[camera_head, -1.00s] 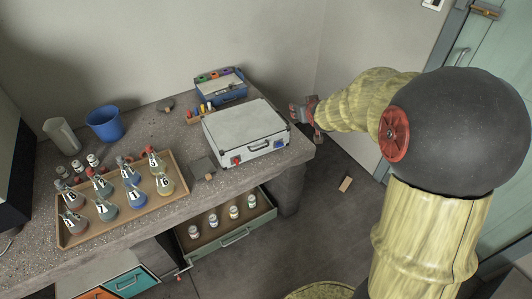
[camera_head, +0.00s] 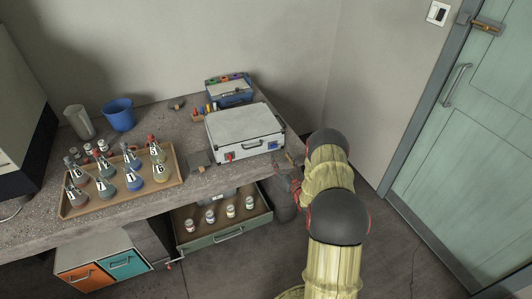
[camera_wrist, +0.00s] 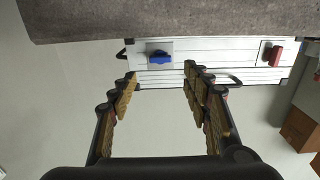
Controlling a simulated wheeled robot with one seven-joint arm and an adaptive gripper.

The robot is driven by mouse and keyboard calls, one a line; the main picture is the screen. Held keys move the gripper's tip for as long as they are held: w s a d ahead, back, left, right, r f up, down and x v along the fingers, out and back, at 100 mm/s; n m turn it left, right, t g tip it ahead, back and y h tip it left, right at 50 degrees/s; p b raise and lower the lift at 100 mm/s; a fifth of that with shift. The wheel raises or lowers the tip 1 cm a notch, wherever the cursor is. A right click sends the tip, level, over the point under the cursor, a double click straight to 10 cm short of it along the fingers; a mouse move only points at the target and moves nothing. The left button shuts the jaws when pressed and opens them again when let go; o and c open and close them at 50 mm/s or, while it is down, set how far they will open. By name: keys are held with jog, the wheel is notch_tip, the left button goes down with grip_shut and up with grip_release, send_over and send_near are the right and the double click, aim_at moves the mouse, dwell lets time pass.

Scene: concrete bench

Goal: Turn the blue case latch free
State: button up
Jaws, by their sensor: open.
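The white case (camera_head: 245,130) lies closed on the bench near its right end. On its front face are a red latch (camera_head: 230,156) at the left and a blue latch (camera_head: 273,146) at the right. My gripper (camera_head: 293,178) is just in front of the bench's right end, below and right of the blue latch, partly hidden by my arm. The wrist view appears upside down; there the blue latch (camera_wrist: 159,57) shows ahead between the fingers and the red latch (camera_wrist: 273,56) to the right. My gripper (camera_wrist: 158,72) is open and empty, apart from the case.
The bench (camera_head: 130,208) carries a tray (camera_head: 70,211) of flasks, a blue cup (camera_head: 119,115) and a blue box (camera_head: 229,90) behind the case. An open drawer (camera_head: 228,235) with several small jars juts out below. Floor to the right is clear.

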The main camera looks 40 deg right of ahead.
aim_at(274, 147)
jog(key=b+x, duration=0.1)
jog(key=x, duration=0.5)
jog(key=shift+w+f+b, duration=0.15)
jog(key=shift+b, duration=0.25)
jog(key=shift+w+d, duration=0.25)
jog(key=shift+w, duration=0.45)
jog(key=shift+c, duration=1.3)
jog(key=c, duration=0.8)
jog(key=shift+c, duration=0.3)
